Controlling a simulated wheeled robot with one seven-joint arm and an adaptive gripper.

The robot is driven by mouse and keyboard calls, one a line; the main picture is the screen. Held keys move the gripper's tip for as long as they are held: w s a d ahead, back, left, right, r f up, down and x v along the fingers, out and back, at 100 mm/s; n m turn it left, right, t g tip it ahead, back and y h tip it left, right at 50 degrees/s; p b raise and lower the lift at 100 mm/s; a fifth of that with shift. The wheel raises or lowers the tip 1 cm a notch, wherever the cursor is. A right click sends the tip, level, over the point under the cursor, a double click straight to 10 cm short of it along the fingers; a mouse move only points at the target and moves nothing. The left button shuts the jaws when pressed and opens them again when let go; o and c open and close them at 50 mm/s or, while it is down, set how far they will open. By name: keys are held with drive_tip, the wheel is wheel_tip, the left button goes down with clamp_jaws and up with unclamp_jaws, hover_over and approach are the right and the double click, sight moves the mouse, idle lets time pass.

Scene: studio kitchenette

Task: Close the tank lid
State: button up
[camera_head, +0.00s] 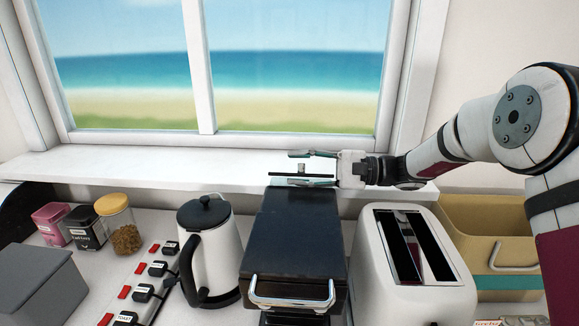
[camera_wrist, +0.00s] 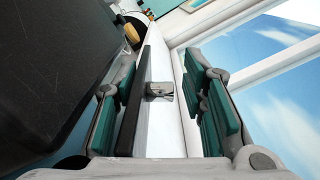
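The tank lid (camera_head: 298,174) is a thin black plate with a small metal knob (camera_head: 301,167), behind the top of the black coffee machine (camera_head: 293,225). I see the lid nearly edge-on, and its exact tilt is hard to tell. My gripper (camera_head: 312,169) reaches in from the right, with one finger above the lid and one below. In the wrist view the lid (camera_wrist: 134,100) and the knob (camera_wrist: 160,90) lie between the spread teal fingers. The lid is close to the left finger; a gap separates the knob from the right finger. The tank itself is mostly hidden.
A white toaster (camera_head: 412,260) stands right of the machine, with a tan bin (camera_head: 485,220) beyond. A white kettle (camera_head: 208,245) stands at its left. The window sill (camera_head: 150,168) runs behind. Jars (camera_head: 122,225) and a switch strip (camera_head: 140,283) are farther left.

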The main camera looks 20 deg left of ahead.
drive_tip(key=shift+a, duration=0.1)
clamp_jaws()
idle(1.2)
unclamp_jaws()
drive_tip(key=v, duration=1.2)
